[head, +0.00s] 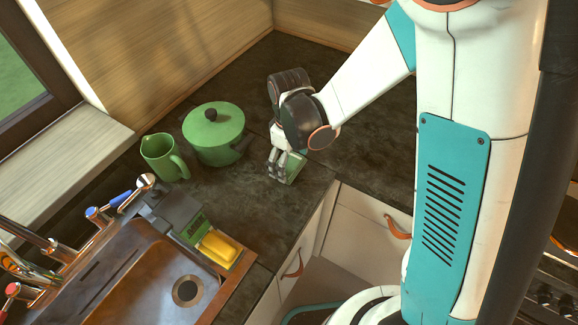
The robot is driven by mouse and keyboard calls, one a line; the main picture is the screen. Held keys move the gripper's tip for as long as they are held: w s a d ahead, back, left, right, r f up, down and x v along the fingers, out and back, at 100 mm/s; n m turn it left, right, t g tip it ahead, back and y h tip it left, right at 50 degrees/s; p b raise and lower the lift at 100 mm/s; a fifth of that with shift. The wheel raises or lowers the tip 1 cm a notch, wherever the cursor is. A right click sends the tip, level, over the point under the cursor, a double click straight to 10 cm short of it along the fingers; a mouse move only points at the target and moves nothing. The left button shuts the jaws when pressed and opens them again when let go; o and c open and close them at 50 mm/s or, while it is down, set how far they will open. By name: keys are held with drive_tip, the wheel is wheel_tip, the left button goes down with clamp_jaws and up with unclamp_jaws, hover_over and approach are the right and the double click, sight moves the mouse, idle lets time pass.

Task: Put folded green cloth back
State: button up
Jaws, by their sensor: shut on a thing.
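The folded green cloth (295,168) is in my gripper (281,174), over the dark countertop near its front corner. My gripper points down and its fingers are shut on the cloth. The fingers and wrist cover part of the cloth. I cannot tell whether the cloth touches the countertop.
A green lidded pot (213,138) and a green jug (163,160) stand left of my gripper. A copper-coloured sink (150,285) is at lower left, with a yellow sponge (217,246) at its right edge. Drawers with leather pulls (397,228) are below the counter. The countertop (355,120) behind my arm is clear.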

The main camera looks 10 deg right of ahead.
sight(289, 161)
drive_tip(key=shift+f, duration=0.75)
drive_tip(key=shift+f+b, duration=0.2)
drive_tip(key=shift+b, duration=0.2)
drive_tip(key=o, duration=1)
drive_tip(key=shift+c, duration=0.2)
drive_tip(key=shift+r, duration=0.2)
wheel_tip(289, 161, up, 12)
drive_tip(key=p, duration=0.3)
drive_tip(key=shift+p, duration=0.35)
